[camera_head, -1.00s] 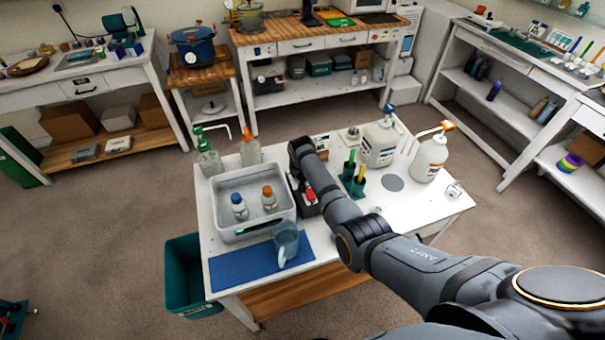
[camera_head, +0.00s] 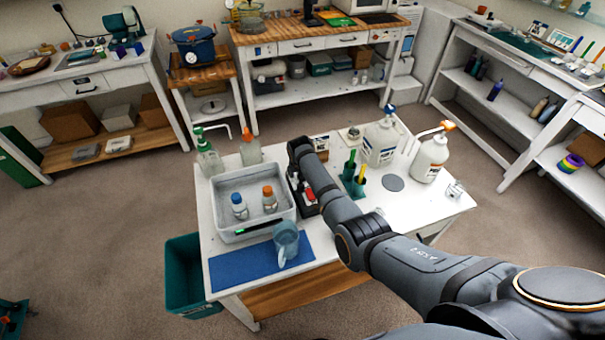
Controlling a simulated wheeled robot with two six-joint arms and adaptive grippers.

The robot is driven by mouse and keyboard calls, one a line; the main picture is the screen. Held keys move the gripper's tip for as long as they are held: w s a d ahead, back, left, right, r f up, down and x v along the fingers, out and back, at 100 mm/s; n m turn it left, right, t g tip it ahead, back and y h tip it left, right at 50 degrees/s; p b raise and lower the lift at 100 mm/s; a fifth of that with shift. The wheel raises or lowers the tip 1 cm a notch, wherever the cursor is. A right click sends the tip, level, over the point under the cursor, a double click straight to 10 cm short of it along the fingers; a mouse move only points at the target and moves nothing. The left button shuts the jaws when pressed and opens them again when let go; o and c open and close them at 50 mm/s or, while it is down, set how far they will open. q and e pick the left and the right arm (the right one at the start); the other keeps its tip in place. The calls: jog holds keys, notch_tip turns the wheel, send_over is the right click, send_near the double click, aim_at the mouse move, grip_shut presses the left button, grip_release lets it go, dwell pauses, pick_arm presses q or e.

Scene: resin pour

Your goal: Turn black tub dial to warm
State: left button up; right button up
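A grey tub (camera_head: 228,232) stands on the white table with two small bottles in it, one blue-capped (camera_head: 239,206) and one orange-capped (camera_head: 269,199). A black strip with a green display (camera_head: 254,228) is on its front side. I cannot make out a dial or its setting. My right arm reaches over the table, its wrist at the tub's back right corner. Dark parts and a red piece (camera_head: 310,196) show beside the tub's right wall. My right gripper's fingertips cannot be made out there. My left gripper is not in view.
A blue mat (camera_head: 235,268) with a clear jug (camera_head: 286,243) lies in front of the tub. Green holders (camera_head: 353,180) and pump bottles (camera_head: 430,158) stand right of my arm. A teal bin (camera_head: 185,275) is on the floor at left.

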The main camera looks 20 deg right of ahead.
jog(key=v, duration=1.2)
